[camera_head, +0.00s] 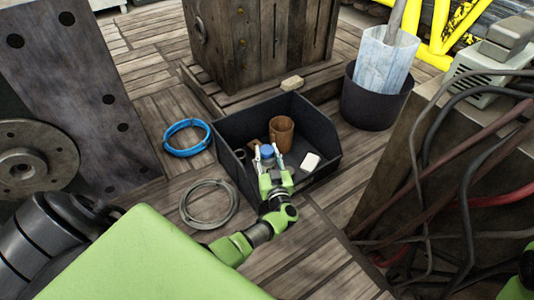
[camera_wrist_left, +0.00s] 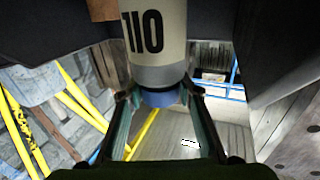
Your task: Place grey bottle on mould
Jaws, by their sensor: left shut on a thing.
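The grey bottle (camera_wrist_left: 158,35) is a pale grey cylinder marked "110" with a blue end; it fills the top middle of the left wrist view. My left gripper (camera_wrist_left: 160,97) is shut on it near the blue end. In the head view the same gripper (camera_head: 267,157) is over the dark open bin (camera_head: 225,135), with the blue end (camera_head: 267,151) between its fingers; the bottle's body is hidden there. A large dark metal block with holes (camera_head: 75,70) stands at the left and may be the mould; I cannot tell for sure. My right gripper is out of view.
The bin holds a brown cup (camera_head: 282,134) and a white block (camera_head: 310,162). A blue cable coil (camera_head: 186,150) and a grey coil (camera_head: 180,208) lie left of it. A wooden crate (camera_head: 255,45) stands behind, a black bucket (camera_head: 370,108) to the right. Hoses hang far right.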

